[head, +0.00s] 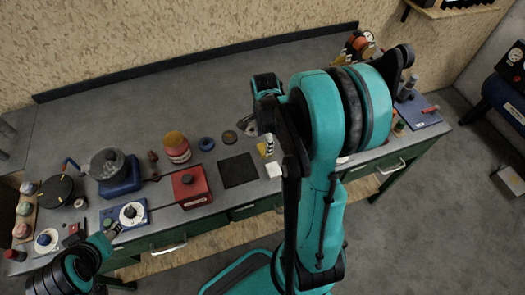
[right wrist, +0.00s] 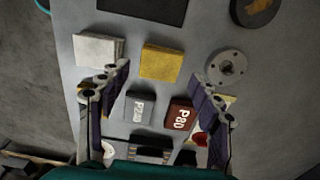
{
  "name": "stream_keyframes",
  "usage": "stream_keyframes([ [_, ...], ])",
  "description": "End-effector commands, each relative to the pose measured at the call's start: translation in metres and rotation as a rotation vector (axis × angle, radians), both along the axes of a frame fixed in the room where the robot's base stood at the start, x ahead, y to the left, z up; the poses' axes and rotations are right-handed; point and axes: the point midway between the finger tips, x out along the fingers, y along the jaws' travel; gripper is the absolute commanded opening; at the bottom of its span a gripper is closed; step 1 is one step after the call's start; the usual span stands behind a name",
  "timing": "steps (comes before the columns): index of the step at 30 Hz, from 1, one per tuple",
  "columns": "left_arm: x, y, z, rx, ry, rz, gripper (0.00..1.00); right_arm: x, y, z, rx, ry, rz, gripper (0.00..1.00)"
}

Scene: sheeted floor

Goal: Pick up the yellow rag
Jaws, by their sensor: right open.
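The yellow rag (right wrist: 161,63) is a small folded square lying flat on the grey bench top in the right wrist view. In the head view a small patch of it (head: 262,149) shows beside my right arm. My right gripper (right wrist: 160,73) is open and empty. Its two fingers stand on the left and right sides of the rag in the picture, apart from it. Part of my left arm shows at the lower left of the head view; its gripper jaws do not show.
A white block (right wrist: 98,50) lies left of the rag, and a round metal disc (right wrist: 226,68) lies right. A grey block (right wrist: 139,108) and a dark red block (right wrist: 180,114) sit between the fingers. A black mat (head: 238,170) and a red box (head: 191,187) are nearby.

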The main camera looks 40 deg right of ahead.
Motion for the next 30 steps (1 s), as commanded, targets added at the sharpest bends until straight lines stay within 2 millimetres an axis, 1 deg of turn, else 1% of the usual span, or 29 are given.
stream_keyframes([
  [1,0.000,0.000,-0.007,0.000,0.000,0.000,0.49,0.001,-0.001,-0.011,0.000,0.000,0.000,0.64],
  [3,0.000,0.000,-0.013,0.000,0.000,0.000,0.49,0.001,-0.001,-0.023,0.000,0.000,0.000,0.64],
  [6,0.000,0.000,-0.017,0.000,0.000,0.000,0.49,0.001,-0.001,-0.036,0.000,-0.001,0.001,0.64],
  [9,0.000,0.000,-0.018,0.000,0.000,0.000,0.49,0.001,-0.001,-0.040,0.000,-0.001,0.001,0.64],
  [14,0.000,0.000,-0.016,0.000,0.000,0.000,0.49,0.001,-0.001,-0.038,0.000,-0.001,0.001,0.64],
  [15,0.000,0.000,-0.016,0.000,0.000,0.000,0.49,0.001,-0.001,-0.038,0.000,-0.001,0.001,0.53],
  [17,0.000,0.000,-0.016,0.000,0.000,0.000,0.49,0.001,-0.001,-0.038,0.000,-0.001,0.001,0.37],
  [18,0.000,0.000,-0.016,0.000,0.000,0.000,0.49,0.001,-0.001,-0.038,0.000,-0.001,0.001,0.27],
  [19,0.000,0.000,-0.016,0.000,0.000,0.000,0.49,0.001,-0.001,-0.038,0.000,-0.001,0.001,0.24],
  [26,0.000,0.000,-0.016,0.000,0.000,0.000,0.49,0.001,-0.001,-0.038,0.000,-0.001,0.002,0.24],
  [30,0.000,0.000,-0.014,0.000,0.000,0.000,0.49,0.001,-0.001,-0.034,0.000,-0.001,0.002,0.24],
])
